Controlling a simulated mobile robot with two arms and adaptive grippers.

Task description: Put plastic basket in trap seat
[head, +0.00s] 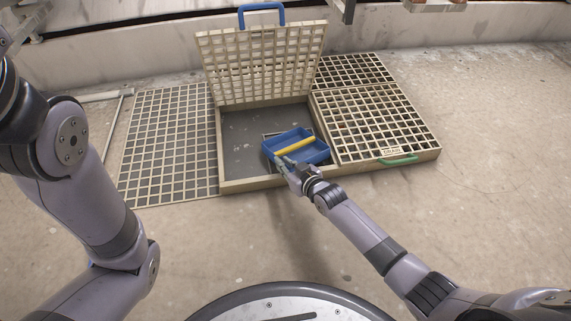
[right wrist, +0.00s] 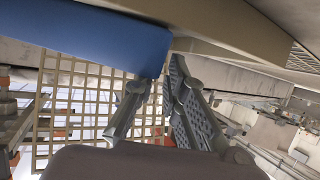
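The blue plastic basket (head: 318,153) with a yellow bar handle (head: 296,146) is at the open trap seat (head: 240,138), a grey-floored square recess in a beige frame. The basket is over its right part, slightly turned; I cannot tell whether it touches the floor. My right gripper (head: 285,164) is at the basket's near left side. In the right wrist view the basket (right wrist: 105,30) fills the upper left, and its end lies at the close-set fingertips (right wrist: 163,76), which appear shut on its edge. My left gripper is out of view.
A grid lid (head: 262,65) with a blue handle (head: 262,10) stands raised behind the recess. A closed grid panel (head: 370,123) with a green handle (head: 398,160) adjoins on the right. Another grid (head: 165,140) lies flat on the left. The floor in front is clear.

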